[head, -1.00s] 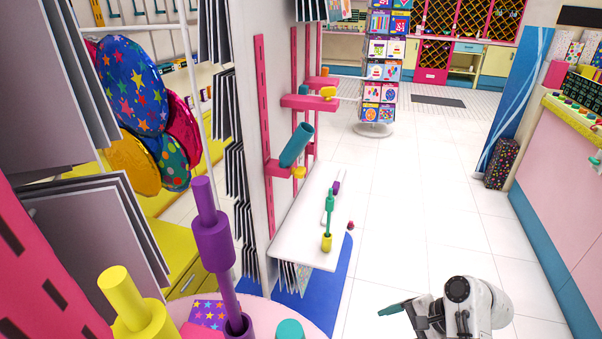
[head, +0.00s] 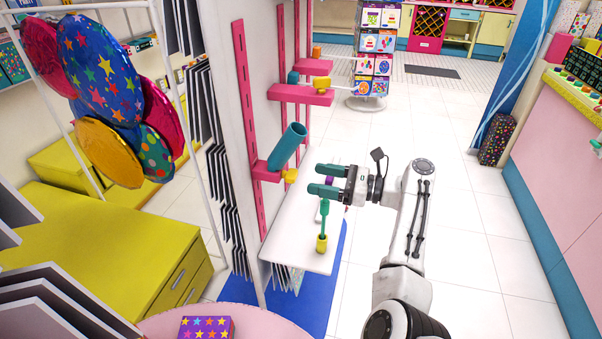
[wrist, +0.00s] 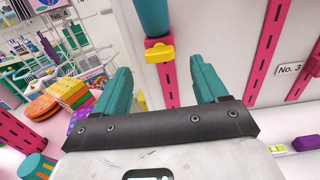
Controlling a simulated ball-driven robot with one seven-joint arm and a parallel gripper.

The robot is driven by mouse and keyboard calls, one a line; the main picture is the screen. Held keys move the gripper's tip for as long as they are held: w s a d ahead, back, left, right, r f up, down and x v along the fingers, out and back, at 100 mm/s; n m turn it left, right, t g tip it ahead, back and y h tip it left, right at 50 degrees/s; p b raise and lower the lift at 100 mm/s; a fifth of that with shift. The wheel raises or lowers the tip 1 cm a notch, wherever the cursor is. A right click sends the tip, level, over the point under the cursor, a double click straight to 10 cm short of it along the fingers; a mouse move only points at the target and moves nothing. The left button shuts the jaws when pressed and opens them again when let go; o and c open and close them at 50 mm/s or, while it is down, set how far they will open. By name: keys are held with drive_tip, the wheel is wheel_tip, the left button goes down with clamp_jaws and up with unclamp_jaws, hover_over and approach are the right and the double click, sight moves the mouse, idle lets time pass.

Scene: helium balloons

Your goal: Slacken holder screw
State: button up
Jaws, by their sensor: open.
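A yellow screw knob (head: 291,176) sits at the front of a pink bracket, just below a tilted teal tube holder (head: 288,147). In the wrist view the yellow knob (wrist: 159,53) shows ahead, between and beyond my fingers, under the lower end of the teal tube (wrist: 152,17). My gripper (head: 315,179) has teal fingers, points left toward the knob and is a short way to its right. The fingers are apart and empty in the wrist view (wrist: 160,75). A second yellow knob (head: 322,83) is on a higher pink bracket (head: 300,95).
A white shelf board (head: 290,250) below carries a green and yellow tool (head: 323,225), close under my gripper. Foil balloons (head: 105,70) hang on the left above a yellow cabinet (head: 110,245).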

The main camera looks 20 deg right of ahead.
sight(297, 175)
drive_tip(key=shift+x, duration=2.7)
drive_tip(key=shift+c, duration=0.2)
drive_tip(key=c, duration=1)
